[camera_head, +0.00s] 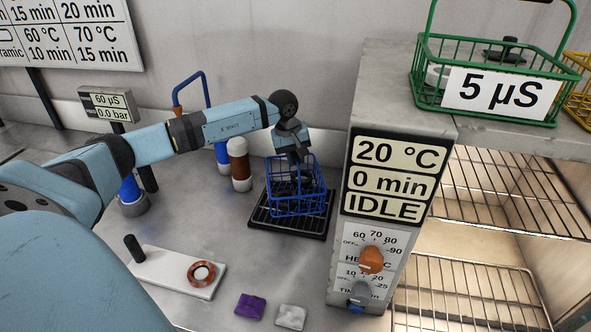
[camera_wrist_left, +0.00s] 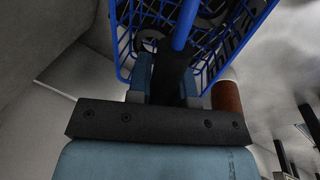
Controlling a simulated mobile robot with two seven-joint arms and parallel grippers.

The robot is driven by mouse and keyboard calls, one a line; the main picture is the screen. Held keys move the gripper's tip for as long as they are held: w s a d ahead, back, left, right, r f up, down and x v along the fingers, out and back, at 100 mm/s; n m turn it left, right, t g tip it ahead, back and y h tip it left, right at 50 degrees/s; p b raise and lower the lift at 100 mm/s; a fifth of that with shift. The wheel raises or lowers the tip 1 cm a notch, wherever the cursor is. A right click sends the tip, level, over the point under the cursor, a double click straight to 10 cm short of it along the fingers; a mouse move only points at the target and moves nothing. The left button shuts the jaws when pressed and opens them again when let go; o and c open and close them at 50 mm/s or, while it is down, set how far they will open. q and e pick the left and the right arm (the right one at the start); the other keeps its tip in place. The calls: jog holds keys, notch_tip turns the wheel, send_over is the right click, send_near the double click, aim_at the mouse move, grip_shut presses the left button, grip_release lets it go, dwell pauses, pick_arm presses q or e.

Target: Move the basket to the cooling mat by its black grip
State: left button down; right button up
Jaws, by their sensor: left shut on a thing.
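The blue wire basket (camera_head: 297,200) is at the black ribbed cooling mat (camera_head: 262,220), left of the grey oven-like cabinet. It looks upright and over the mat; I cannot tell whether its bottom touches it. My left gripper (camera_head: 297,165) reaches down from above and is shut on the basket's black grip. In the left wrist view the gripper's fingers (camera_wrist_left: 168,85) close around the black grip (camera_wrist_left: 178,68), with the blue wires of the basket (camera_wrist_left: 225,55) beyond. Black round parts show inside the basket. My right gripper is not in view.
The cabinet (camera_head: 395,130) with an IDLE display stands close right of the mat. A green basket (camera_head: 430,90) marked 5 µS sits on top. A brown white-topped bottle (camera_head: 239,170) stands left of the mat. A purple cloth (camera_head: 250,305) and a white one (camera_head: 291,317) lie in front.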

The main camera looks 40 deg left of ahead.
pick_arm(q)
jog(key=shift+f, duration=2.4)
jog(key=c, duration=1)
grip_release()
jog(key=r, duration=0.4)
jog(key=s+a+r, duration=0.1)
jog(key=r, duration=0.3)
jog(key=s+r+b, duration=0.1)
jog(key=r, duration=0.3)
jog(key=shift+a, duration=0.2)
